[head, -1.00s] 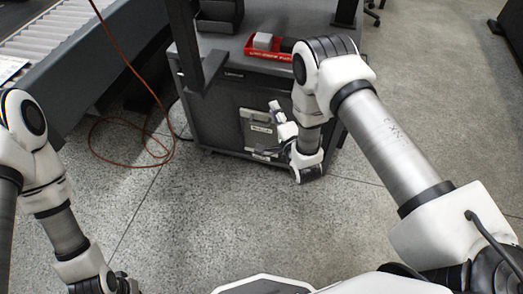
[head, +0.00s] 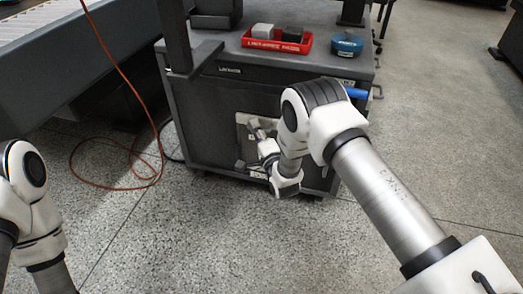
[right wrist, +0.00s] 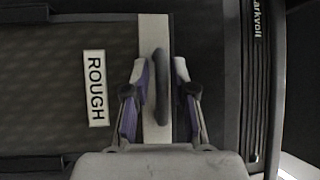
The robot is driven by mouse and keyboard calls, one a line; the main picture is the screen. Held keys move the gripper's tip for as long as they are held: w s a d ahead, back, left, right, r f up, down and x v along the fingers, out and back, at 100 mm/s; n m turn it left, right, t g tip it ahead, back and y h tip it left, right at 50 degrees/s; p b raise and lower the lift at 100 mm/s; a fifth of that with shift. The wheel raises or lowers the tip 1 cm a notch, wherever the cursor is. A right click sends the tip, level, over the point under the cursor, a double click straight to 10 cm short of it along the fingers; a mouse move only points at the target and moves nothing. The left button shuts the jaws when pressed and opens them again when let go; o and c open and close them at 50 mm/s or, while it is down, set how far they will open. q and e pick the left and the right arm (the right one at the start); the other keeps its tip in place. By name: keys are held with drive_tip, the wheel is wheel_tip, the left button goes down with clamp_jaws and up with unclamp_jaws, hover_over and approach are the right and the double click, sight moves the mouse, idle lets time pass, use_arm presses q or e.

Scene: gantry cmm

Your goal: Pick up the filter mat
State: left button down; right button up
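The filter mat is most likely the dark textured panel (right wrist: 60,65) with a white "ROUGH" label and a pale strip in the right wrist view. A dark upright handle (right wrist: 162,85) stands on the strip. In the head view, the light edge of a panel (head: 243,121) shows on the cabinet's front, partly hidden by my right gripper (head: 256,138). In the wrist view my right gripper (right wrist: 160,72) is open, one finger on each side of the handle. Whether either finger touches it I cannot tell. My left gripper is out of view; only its arm shows at lower left.
The grey cabinet (head: 211,110) carries a red tray (head: 277,46) with a light and a dark block, and a blue round item (head: 346,43). An orange cable (head: 120,187) loops on the floor. A roller conveyor (head: 45,25) is at upper left. Floor at right is clear.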

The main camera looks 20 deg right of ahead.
drive_tip(key=shift+r, duration=0.1)
clamp_jaws()
wheel_tip(320, 180, up, 12)
drive_tip(key=p, duration=0.7)
drive_tip(key=s+d+b, duration=0.1)
drive_tip(key=s+b, duration=0.7)
drive_tip(key=s, duration=1)
drive_tip(key=shift+d, duration=0.2)
